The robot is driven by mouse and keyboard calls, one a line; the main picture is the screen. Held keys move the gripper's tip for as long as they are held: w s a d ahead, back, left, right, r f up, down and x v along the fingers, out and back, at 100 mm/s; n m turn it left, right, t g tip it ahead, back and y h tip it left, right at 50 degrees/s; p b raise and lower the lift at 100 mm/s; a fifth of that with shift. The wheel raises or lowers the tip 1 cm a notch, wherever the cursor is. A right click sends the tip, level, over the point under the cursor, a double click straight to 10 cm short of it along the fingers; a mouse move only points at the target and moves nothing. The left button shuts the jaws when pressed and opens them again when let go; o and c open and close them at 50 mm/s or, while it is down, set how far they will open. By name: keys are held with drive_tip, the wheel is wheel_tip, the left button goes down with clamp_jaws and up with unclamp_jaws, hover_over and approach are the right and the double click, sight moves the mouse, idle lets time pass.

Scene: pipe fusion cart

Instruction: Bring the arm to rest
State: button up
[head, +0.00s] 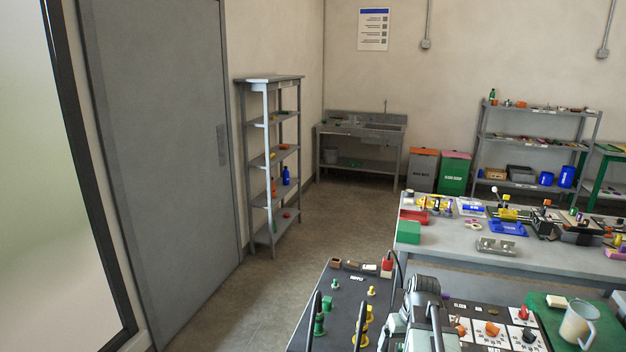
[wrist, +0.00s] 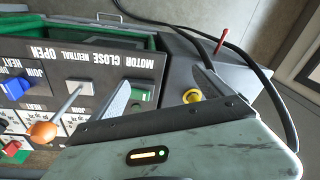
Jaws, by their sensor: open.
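My gripper (wrist: 165,92) shows in the wrist view with its two fingers apart and nothing between them. Below the fingers, in that upside-down view, is a dark control panel (wrist: 100,58) lettered MOTOR, CLOSE, NEUTRAL and OPEN. A lever with an orange knob (wrist: 42,132) stands left of the fingers, apart from them. A yellow ring-like part (wrist: 192,96) shows between the fingers, close to the right one; I cannot tell its distance. In the head view my pale arm stands over the cart at the bottom; its fingertips cannot be made out there.
A grey workbench (head: 450,238) with tools stands behind. A black cable (wrist: 268,85) runs right of my gripper. Floor left of the cart is clear.

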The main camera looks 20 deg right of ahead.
drive_tip(key=a+n+g, duration=0.1)
drive_tip(key=a+n, duration=0.1)
drive_tip(key=a, duration=2.2)
drive_tip(key=shift+f+h, duration=0.25)
drive_tip(key=shift+h, duration=0.05)
drive_tip(key=shift+s, duration=0.1)
drive_tip(key=shift+a, duration=0.55)
